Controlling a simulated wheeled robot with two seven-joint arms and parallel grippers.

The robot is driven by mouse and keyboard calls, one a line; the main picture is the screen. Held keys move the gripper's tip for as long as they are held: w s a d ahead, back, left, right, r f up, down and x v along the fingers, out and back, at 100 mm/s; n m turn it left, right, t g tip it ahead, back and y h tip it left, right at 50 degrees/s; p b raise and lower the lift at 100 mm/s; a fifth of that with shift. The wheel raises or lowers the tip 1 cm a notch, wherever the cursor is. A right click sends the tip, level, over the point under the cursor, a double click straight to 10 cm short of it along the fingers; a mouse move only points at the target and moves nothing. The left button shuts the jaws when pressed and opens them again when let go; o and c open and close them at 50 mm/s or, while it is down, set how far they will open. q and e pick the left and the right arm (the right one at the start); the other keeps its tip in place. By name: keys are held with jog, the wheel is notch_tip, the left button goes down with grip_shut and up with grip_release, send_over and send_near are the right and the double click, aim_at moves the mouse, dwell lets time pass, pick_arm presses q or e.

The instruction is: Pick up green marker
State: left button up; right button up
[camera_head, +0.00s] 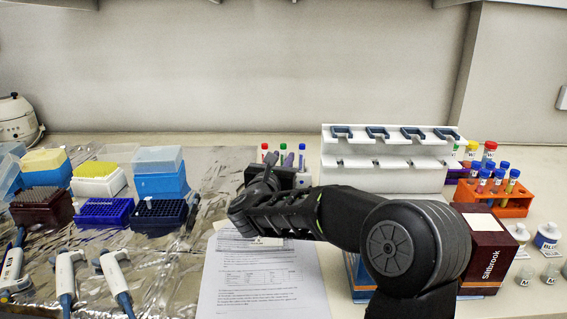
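The green marker (283,147) stands upright at the back of the bench, between a red-capped marker (264,147) and a blue-capped marker (302,147). Only its green cap shows clearly; its lower part is hidden behind my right gripper (281,160). My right arm comes in from the right, and its gripper points away from me at the green marker. The fingertips appear to be on either side of it, just below the cap. I cannot tell whether they touch it or how far they are apart. My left gripper is not in view.
Pipette tip boxes (103,211) and several pipettes (117,280) lie on foil at the left. A printed sheet (262,285) lies below my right wrist. A white pipette rack (385,176), an orange tube rack (513,210) and a dark red box (488,250) stand at the right.

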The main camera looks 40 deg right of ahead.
jog(key=shift+p+x, duration=0.65)
jog(key=shift+x, duration=1.95)
jog(key=shift+w+a+f, duration=0.1)
jog(key=shift+c, duration=0.3)
grip_shut()
